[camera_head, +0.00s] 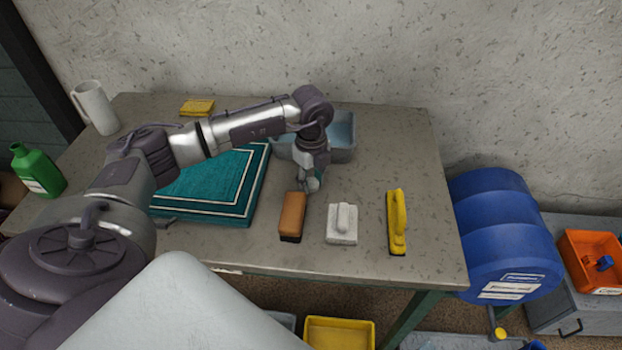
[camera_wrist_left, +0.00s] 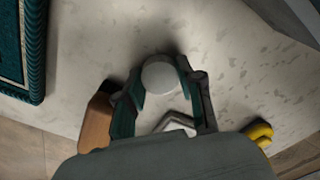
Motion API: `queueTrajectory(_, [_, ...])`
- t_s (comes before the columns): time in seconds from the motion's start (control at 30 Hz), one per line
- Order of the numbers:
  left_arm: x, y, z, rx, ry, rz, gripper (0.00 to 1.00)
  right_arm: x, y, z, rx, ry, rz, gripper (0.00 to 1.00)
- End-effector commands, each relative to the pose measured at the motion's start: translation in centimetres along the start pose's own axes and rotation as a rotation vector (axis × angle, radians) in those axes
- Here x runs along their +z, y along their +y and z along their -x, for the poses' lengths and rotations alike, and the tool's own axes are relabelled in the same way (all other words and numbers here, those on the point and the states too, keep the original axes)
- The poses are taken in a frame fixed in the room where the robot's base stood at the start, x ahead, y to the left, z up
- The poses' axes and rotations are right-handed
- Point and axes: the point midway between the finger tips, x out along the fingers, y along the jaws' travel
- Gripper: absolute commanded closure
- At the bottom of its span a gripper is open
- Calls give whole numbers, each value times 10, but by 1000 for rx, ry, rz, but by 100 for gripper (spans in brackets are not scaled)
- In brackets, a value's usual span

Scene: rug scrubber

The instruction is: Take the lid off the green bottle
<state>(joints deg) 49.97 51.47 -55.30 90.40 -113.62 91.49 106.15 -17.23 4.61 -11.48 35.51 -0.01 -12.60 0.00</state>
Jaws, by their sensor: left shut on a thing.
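The green bottle (camera_head: 38,170) stands upright with a white label at the far left of the table in the head view. A short green neck shows at its top, and I see no white lid on it. My left gripper (camera_head: 310,185) is far from it, low over the table's middle right, behind the brown brush. In the left wrist view my left gripper (camera_wrist_left: 161,85) is shut on a small round white lid (camera_wrist_left: 158,76). In the head view the fingers mostly hide this piece. My right gripper is not in view.
A brown brush (camera_head: 292,212), a white brush (camera_head: 342,225) and a yellow brush (camera_head: 397,220) lie along the front of the table (camera_head: 425,145). A folded teal rug (camera_head: 215,185), a grey tub (camera_head: 343,152) and a white jug (camera_head: 96,108) are also on it.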

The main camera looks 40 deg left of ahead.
Motion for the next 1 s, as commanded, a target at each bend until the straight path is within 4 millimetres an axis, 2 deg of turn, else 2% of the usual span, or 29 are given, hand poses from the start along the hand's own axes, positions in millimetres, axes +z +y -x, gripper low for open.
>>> queueTrajectory(0.43, [0,0,-11,-1,0,0,100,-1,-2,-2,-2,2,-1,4])
queueTrajectory(0.47, [0,0,-10,-1,0,0,61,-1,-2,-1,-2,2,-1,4])
queueTrajectory(0.6, [0,0,-10,-1,0,0,38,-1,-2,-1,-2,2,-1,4])
queueTrajectory(0.87, [0,0,-9,-1,0,0,38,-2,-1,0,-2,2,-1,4])
queueTrajectory(1.0, [0,0,-3,-2,0,0,38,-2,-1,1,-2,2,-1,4])
